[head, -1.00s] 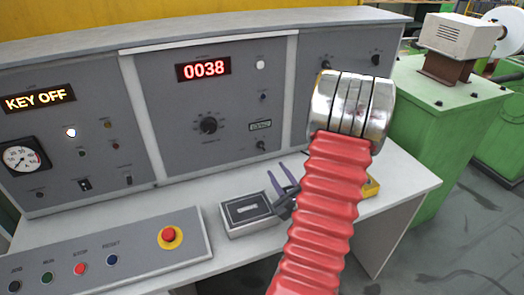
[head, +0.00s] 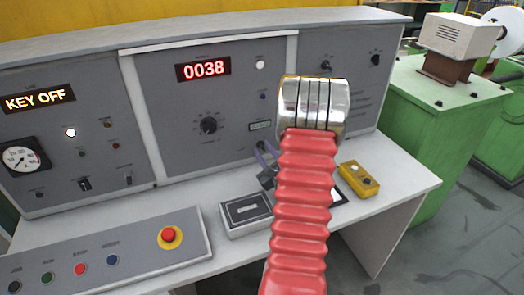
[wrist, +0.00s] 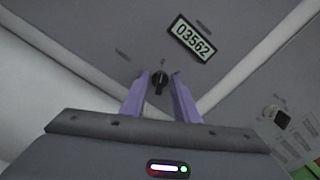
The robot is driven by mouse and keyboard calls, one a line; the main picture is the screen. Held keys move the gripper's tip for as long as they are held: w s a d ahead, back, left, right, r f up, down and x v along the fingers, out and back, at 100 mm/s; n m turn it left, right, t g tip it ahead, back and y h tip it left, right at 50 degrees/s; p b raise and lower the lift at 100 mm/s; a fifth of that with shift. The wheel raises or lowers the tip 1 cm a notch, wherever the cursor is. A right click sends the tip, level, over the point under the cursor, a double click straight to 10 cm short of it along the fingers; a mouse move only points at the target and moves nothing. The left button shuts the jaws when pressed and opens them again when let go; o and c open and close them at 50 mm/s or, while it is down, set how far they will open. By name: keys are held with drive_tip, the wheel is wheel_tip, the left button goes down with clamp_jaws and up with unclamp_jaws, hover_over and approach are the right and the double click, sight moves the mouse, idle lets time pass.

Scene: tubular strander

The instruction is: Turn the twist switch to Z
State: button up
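A small black twist switch (wrist: 159,82) sits on the grey panel below a counter reading 03562 (wrist: 193,38). It shows between my fingertips in the wrist view; its position letters are too small to read. My gripper (wrist: 159,77) has its two purple fingers apart, one on each side of the switch in the picture, with no visible contact. I cannot tell how much depth lies between tips and knob. In the head view my gripper (head: 265,155) is close to the panel's lower middle, just below the counter (head: 260,126), and partly covers the switch area.
A large black dial (head: 208,125) is left of the counter. A grey box (head: 245,211) and a yellow box (head: 358,180) lie on the desk below. A red emergency button (head: 168,235) is on the front left console. My red arm hides part of the right panel.

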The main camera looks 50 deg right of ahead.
drive_tip(key=shift+w+d, duration=0.2)
drive_tip(key=shift+w, duration=0.15)
drive_tip(key=shift+c, duration=0.2)
